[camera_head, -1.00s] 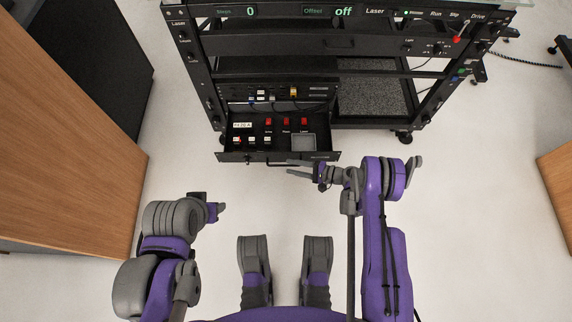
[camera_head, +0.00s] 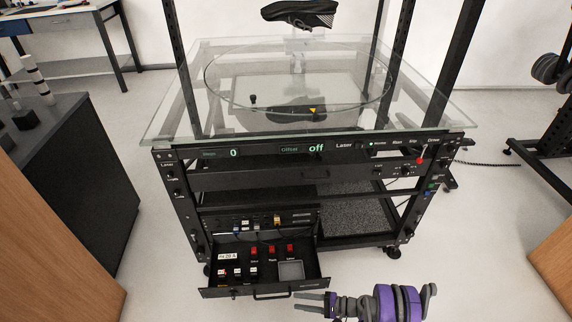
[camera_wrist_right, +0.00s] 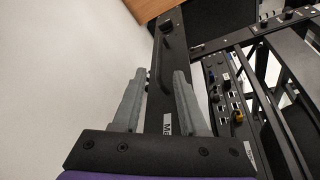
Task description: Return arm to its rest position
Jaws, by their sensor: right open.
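My right gripper (camera_head: 310,302) is at the bottom of the head view, just in front of the right end of the open drawer (camera_head: 222,291). Its purple and grey arm lies to the right. In the right wrist view the two grey fingers (camera_wrist_right: 155,105) stand apart with nothing between them. The drawer's black front panel (camera_wrist_right: 166,75) and its handle are beyond the fingertips. I cannot tell whether a finger touches the panel. My left arm and gripper are not in view.
The black rack carries a glass top (camera_head: 420,112) with a shoe (camera_head: 299,13) above it. The open drawer holds red and white switches. A wooden panel (camera_head: 50,250) and dark cabinet (camera_head: 90,190) stand left.

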